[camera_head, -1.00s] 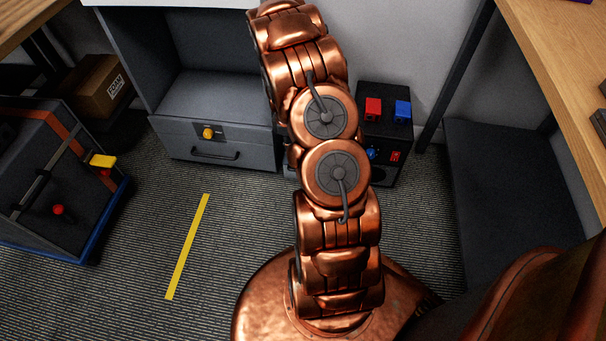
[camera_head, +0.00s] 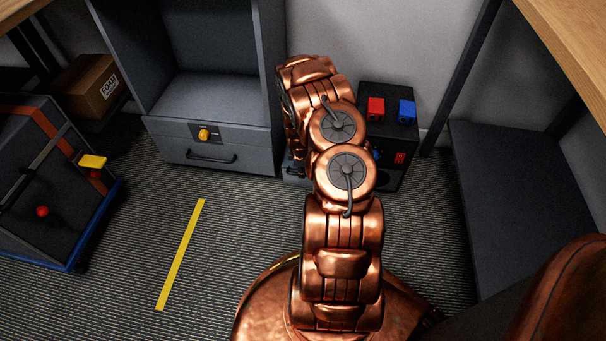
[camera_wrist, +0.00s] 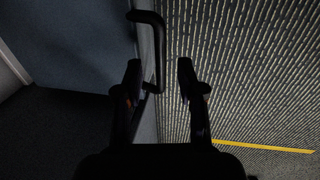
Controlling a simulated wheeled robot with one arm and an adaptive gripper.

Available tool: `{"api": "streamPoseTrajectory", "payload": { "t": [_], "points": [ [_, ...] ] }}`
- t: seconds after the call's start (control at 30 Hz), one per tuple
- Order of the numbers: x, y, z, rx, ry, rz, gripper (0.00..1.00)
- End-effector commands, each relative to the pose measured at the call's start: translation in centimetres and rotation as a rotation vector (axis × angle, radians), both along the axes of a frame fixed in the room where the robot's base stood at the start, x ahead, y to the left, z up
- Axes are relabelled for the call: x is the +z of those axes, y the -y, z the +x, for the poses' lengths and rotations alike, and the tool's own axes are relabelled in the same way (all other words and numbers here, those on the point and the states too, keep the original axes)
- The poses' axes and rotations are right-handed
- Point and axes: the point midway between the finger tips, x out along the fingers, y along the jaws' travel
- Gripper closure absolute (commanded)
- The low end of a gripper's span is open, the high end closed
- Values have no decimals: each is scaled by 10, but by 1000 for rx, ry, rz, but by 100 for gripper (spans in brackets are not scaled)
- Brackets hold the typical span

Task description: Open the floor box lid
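The grey cabinet's lower box (camera_head: 165,150) stands on the floor, with a yellow knob (camera_head: 203,134) and a dark bar handle (camera_head: 212,158) on its front. No floor box is labelled, and I cannot tell which box the task means. A black bent handle (camera_wrist: 159,45) on a grey face reaches down to between the fingertips. I cannot tell whether they touch it.
A black box with a red block (camera_head: 376,110) and a blue block (camera_head: 407,111) stands behind my arm. A long dark box (camera_head: 520,190) lies at right. A dark case (camera_head: 45,180) and a cardboard box (camera_head: 92,88) are at left. Carpet with yellow tape (camera_head: 180,255) is clear between.

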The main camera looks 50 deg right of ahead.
Motion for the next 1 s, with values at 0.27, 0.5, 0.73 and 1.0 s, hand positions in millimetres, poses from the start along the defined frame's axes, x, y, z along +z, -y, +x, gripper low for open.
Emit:
{"api": "streamPoseTrajectory", "payload": {
  "t": [0.27,0.5,0.73,1.0],
  "points": [
    [-27,5,3,-2,1,-1,61],
    [-29,5,4,-1,0,0,61],
    [-29,5,4,-1,0,0,71],
    [-29,5,4,-1,2,0,99]
  ]
}}
